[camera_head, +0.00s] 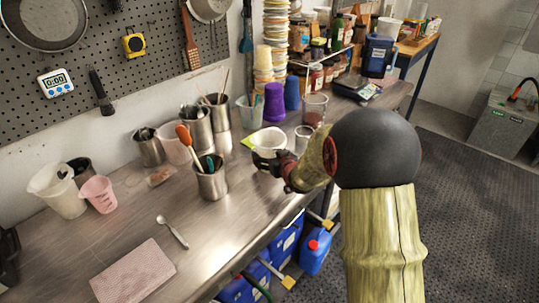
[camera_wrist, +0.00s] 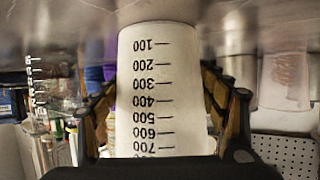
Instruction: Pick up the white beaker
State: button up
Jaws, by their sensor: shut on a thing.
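The white beaker (camera_head: 268,138) is on the far part of the metal workbench in the head view, upright, its lower part hidden by my gripper (camera_head: 272,163). In the wrist view, which is upside down, the white beaker (camera_wrist: 158,90) fills the middle, with black markings from 100 to 700. My gripper's fingers (camera_wrist: 160,112) lie on both sides of it, shut on it. Its base shows near the bench surface; I cannot tell whether it touches.
A steel cup with utensils (camera_head: 211,180) stands left of the beaker. The bench front holds a spoon (camera_head: 173,232) and cloth (camera_head: 133,273).

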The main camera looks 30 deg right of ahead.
jog(key=c, duration=0.6)
jog(key=shift+r, duration=0.1)
jog(key=shift+c, duration=0.4)
jog(key=shift+r, duration=0.2)
